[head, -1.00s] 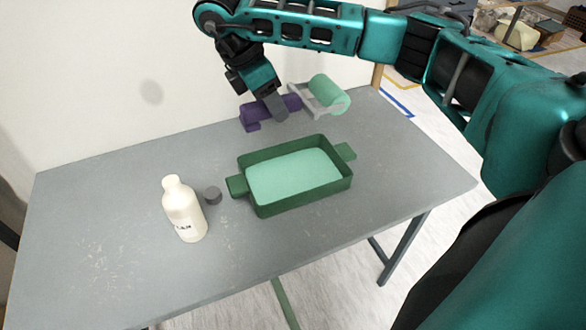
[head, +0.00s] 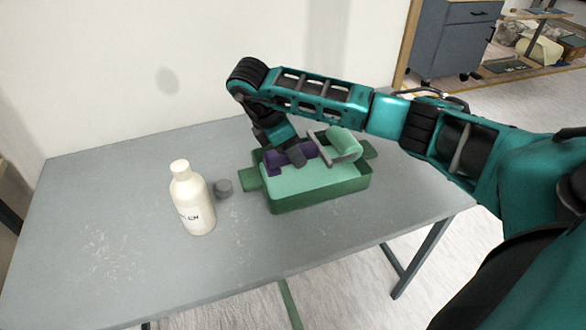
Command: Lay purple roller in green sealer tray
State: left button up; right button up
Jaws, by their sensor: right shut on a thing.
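The purple roller has a purple handle (head: 272,160), a grey frame and a pale green roller head (head: 345,143). My right gripper (head: 297,157) is shut on the handle and hides part of it. The green sealer tray (head: 318,197) stands on the table, with pale green sealer inside. The roller is over the far part of the tray, handle to the left and head to the right. I cannot tell whether it touches the sealer or the tray's far rim. My left gripper is out of view.
A cream bottle (head: 193,205) stands left of the tray on the grey table (head: 120,220). The table's left part is clear. A wall rises behind the table, and a grey cabinet (head: 452,40) stands at the back right.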

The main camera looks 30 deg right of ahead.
aim_at(293, 179)
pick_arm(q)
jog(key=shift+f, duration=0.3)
pick_arm(e)
jog(key=shift+f, duration=2.35)
jog(key=shift+f+b, duration=0.15)
jog(key=shift+b, duration=0.15)
jog(key=o, duration=1.2)
jog(key=shift+c, duration=0.2)
jog(key=shift+a+r, duration=0.1)
jog(key=shift+r, duration=0.35)
jog(key=p+v, duration=0.3)
jog(key=v, duration=0.7)
jog(key=shift+a+r, duration=0.15)
jog(key=shift+r, duration=0.2)
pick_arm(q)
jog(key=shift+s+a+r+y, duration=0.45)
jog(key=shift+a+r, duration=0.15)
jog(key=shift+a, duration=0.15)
pick_arm(e)
jog(key=shift+a+r, duration=0.15)
jog(key=shift+r, duration=0.1)
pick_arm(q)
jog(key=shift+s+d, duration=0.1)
